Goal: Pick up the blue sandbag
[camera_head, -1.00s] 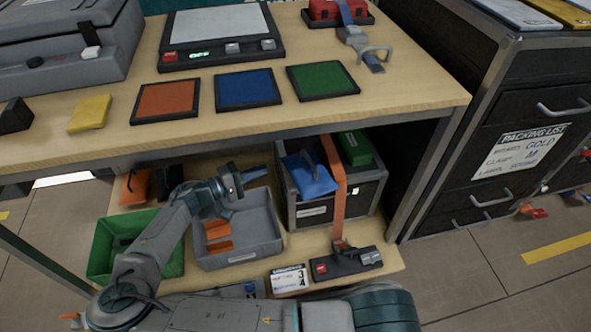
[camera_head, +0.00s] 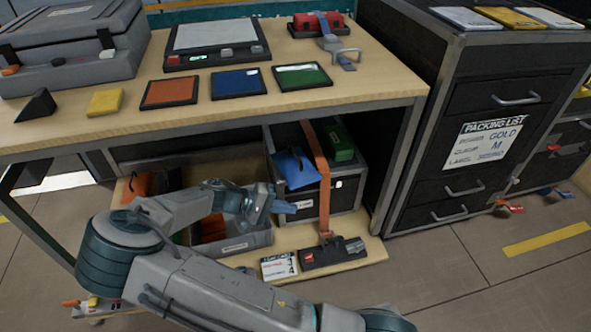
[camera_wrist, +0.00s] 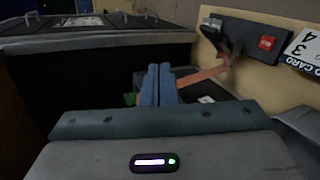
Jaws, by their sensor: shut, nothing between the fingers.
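The blue sandbag (camera_head: 294,167) sits on top of a dark grey case on the lower shelf, left of an orange strap, with a dark handle loop on it. My gripper (camera_head: 290,207) is in front of the case, a little below and apart from the sandbag. Its two blue fingers are together and empty. In the wrist view the closed fingers of my gripper (camera_wrist: 157,84) point toward the strap and case. The sandbag cannot be made out in the wrist view.
The dark case (camera_head: 349,194) also carries a green block (camera_head: 338,143). An orange strap (camera_head: 323,190) runs down to a black ratchet (camera_head: 333,253). A grey bin (camera_head: 246,252) is partly behind my arm. The tabletop (camera_head: 370,91) overhangs the shelf. A drawer cabinet (camera_head: 480,140) stands at right.

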